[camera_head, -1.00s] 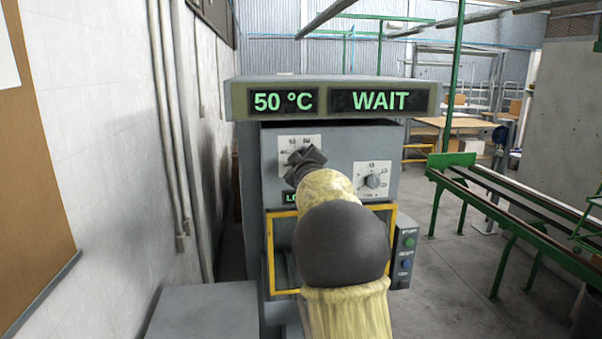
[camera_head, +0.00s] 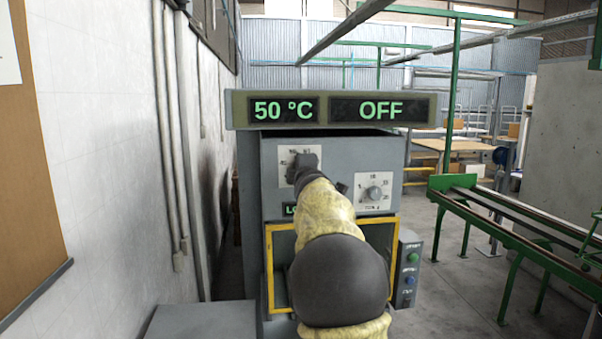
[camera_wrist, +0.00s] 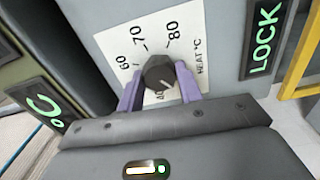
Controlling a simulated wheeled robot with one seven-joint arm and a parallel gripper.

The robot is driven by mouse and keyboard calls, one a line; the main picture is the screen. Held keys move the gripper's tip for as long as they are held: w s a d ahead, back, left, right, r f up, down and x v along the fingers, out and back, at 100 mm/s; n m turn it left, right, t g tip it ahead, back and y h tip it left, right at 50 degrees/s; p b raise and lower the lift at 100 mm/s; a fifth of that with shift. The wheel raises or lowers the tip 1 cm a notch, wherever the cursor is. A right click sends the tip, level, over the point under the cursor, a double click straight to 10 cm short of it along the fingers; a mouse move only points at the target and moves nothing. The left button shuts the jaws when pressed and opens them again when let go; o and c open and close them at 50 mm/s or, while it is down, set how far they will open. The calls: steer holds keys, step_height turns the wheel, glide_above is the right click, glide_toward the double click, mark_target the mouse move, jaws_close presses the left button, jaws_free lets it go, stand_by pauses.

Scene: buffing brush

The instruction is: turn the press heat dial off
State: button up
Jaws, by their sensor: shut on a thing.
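The heat dial (camera_wrist: 159,72) is a dark round knob on a white scale plate marked 60, 70, 80 and HEAT °C in the wrist view. My gripper (camera_wrist: 158,86) is shut on it, with one purple finger on each side. A pale pointer line shows on the knob. In the head view my gripper (camera_head: 305,167) is at the heat scale plate (camera_head: 287,152) on the press front (camera_head: 343,153), and it hides the dial. The press display (camera_head: 380,110) reads 50 °C and OFF.
A second dial (camera_head: 374,193) with its own scale is to the right of my gripper. A yellow frame (camera_head: 381,222) is below, and a button box (camera_head: 408,268) is at the lower right. A white wall (camera_head: 95,140) stands close on the left.

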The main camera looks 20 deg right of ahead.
steer(key=shift+a, duration=0.1)
steer(key=o, duration=1)
steer(key=b+v, duration=0.9)
steer(key=v, duration=0.8)
steer(key=shift+s, duration=0.2)
steer(key=shift+a, duration=0.1)
